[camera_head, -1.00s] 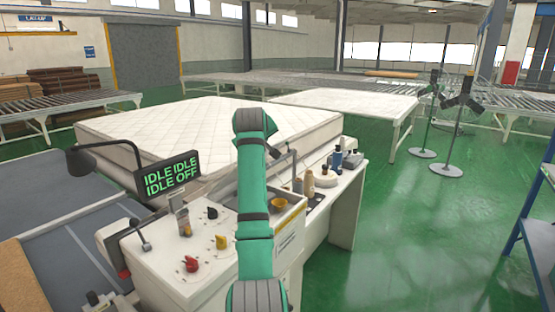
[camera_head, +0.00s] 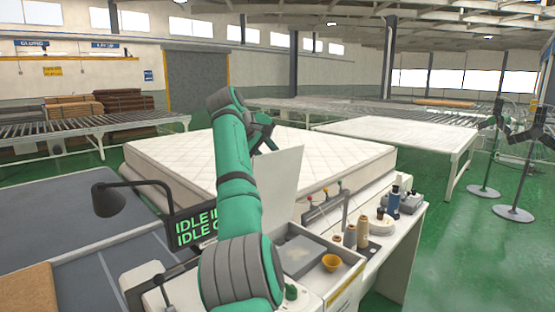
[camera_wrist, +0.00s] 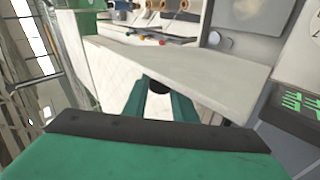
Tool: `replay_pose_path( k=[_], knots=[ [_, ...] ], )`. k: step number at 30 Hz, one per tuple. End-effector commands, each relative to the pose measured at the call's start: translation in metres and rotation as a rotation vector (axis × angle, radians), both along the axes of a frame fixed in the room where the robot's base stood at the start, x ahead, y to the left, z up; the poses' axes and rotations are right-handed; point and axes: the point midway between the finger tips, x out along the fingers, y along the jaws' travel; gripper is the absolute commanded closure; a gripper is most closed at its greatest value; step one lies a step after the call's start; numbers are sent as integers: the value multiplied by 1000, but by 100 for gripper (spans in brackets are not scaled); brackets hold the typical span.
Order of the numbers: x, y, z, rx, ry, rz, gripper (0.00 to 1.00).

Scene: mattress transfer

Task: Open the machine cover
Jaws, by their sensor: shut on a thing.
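The machine cover (camera_head: 284,178) is a plain pale panel, standing raised and tilted beside the mattress at the back of the machine top. The grey recess (camera_head: 304,252) in the machine top is uncovered in front of it. My gripper (camera_head: 264,138) is at the cover's upper left edge in the head view. In the wrist view, my green gripper (camera_wrist: 160,103) is shut around a small dark knob (camera_wrist: 158,86) at the near edge of the cover (camera_wrist: 180,68). The cover's hinge line is not clear.
Spools (camera_head: 363,232) and bottles (camera_head: 393,201) stand on the worktop to the right. The mattress (camera_head: 335,158) lies behind.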

Motion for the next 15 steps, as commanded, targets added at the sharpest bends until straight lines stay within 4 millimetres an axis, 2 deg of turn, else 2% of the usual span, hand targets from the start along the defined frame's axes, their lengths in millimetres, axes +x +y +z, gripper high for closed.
replay_pose_path(
  k=[13, 14, 15],
  knots=[
    [-1, 0, 1, -7, 6, -2, 100],
    [-1, -1, 1, -7, 6, -2, 73],
    [-1, -1, 1, -7, 6, -2, 64]
  ],
)
